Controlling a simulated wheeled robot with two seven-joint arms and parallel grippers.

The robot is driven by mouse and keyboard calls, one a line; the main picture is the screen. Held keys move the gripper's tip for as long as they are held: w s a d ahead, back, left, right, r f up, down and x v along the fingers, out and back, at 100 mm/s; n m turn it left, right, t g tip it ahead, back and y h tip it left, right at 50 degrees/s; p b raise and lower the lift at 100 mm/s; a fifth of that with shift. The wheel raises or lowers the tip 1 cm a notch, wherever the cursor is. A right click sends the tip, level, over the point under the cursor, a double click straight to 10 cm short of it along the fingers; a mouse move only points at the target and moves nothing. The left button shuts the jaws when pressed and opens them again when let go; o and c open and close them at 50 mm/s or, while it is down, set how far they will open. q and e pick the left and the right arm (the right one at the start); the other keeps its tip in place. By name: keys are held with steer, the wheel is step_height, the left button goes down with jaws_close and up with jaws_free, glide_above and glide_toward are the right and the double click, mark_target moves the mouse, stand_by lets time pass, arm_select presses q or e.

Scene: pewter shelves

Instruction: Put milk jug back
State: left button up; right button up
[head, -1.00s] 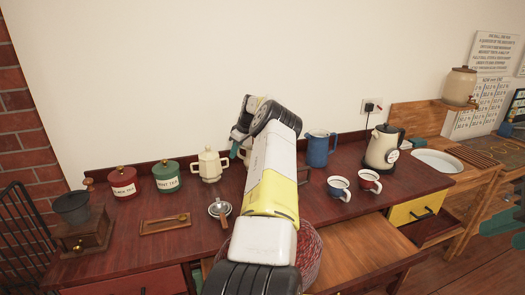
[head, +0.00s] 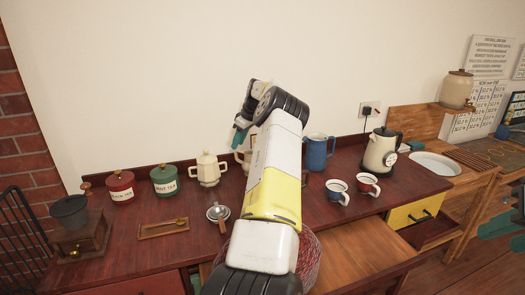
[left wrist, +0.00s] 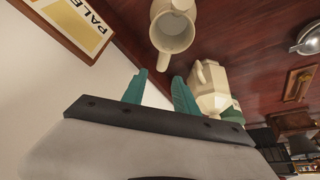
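A cream jug (head: 243,158), likely the milk jug, stands at the back of the dark red counter (head: 110,237), partly hidden by my left arm. In the left wrist view the cream jug (left wrist: 172,32) shows its open round top and handle, just beyond my fingers. My left gripper (head: 239,136) is near the wall, above the jug. In the left wrist view its two teal fingers (left wrist: 160,88) are apart with nothing between them. My right gripper (head: 497,224) is partly in view at the right edge, away from the counter; its opening is unclear.
A cream lidded pot (head: 208,168) stands close left of the jug. Green (head: 165,180) and red (head: 121,187) tea tins stand further left. A blue jug (head: 318,152), two cups (head: 338,190) and a kettle (head: 382,152) stand to the right. A wire basket (head: 309,262) is partly behind my arm.

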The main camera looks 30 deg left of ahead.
arm_select(q)
steer(key=v, duration=0.4)
steer(key=s+d+r+m+t+h, duration=0.25)
steer(key=s+d+r, duration=0.25)
steer(key=d, duration=0.5)
steer(key=s+d+r+m+t+h, duration=0.1)
steer(key=s+d+r+m, duration=0.4)
steer(key=d, duration=0.5)
steer(key=s+d+r+m+t+h, duration=0.2)
steer(key=s+d+r+m, duration=0.15)
steer(key=d+r, duration=0.45)
steer(key=s+d+f+m, duration=0.2)
steer(key=s+d+m, duration=0.2)
steer(key=s+d, duration=0.5)
steer(key=s+d+f+m+t+h, duration=0.1)
steer(key=s+d+f+m, duration=0.2)
steer(key=s+d, duration=0.7)
steer(key=shift+s+f+m, duration=0.2)
steer(key=shift+s+m, duration=0.15)
steer(key=shift+m, duration=0.55)
